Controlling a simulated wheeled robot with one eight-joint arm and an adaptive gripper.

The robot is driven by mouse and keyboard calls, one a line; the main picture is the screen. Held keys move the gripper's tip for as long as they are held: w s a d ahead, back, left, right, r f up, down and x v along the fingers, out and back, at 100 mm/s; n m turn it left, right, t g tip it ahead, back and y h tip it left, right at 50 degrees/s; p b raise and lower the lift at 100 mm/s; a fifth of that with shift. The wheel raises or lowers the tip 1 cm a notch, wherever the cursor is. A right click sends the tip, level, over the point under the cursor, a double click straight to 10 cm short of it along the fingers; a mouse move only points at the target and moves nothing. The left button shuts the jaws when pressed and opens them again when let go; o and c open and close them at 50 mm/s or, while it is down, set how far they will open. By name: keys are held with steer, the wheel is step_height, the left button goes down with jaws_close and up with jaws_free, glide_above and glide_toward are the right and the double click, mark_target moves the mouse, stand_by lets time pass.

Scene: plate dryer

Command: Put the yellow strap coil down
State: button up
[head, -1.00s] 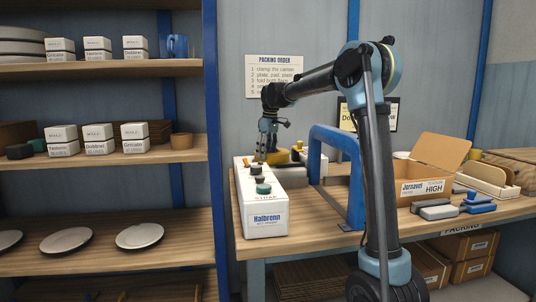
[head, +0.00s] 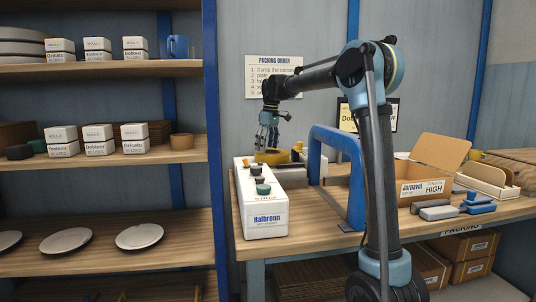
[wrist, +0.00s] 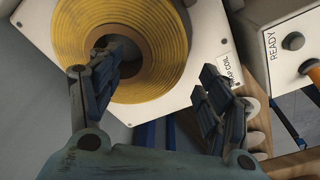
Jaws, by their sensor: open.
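The yellow strap coil (wrist: 165,45) lies flat on a white plate (wrist: 205,22) whose partly hidden label ends in "COIL". The coil also shows in the head view (head: 272,157), behind the white Halbrenn box. My gripper (wrist: 163,78) is open and empty above it. In the wrist view its left finger overlaps the coil's centre hole, and its right finger is out past the coil's edge, near the label. In the head view my gripper (head: 268,143) hangs over the coil. The fingers hide part of the coil's hole and lower rim.
The white Halbrenn box (head: 263,208) with knobs stands in front of the coil. A blue arch frame (head: 350,165) rises to its right. A white unit marked READY (wrist: 290,40) is close beside the plate. An open Jarnovel carton (head: 424,188) stands farther right.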

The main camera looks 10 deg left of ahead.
step_height(320, 180, up, 9)
steer(key=d, duration=0.1)
steer(key=shift+s, duration=0.2)
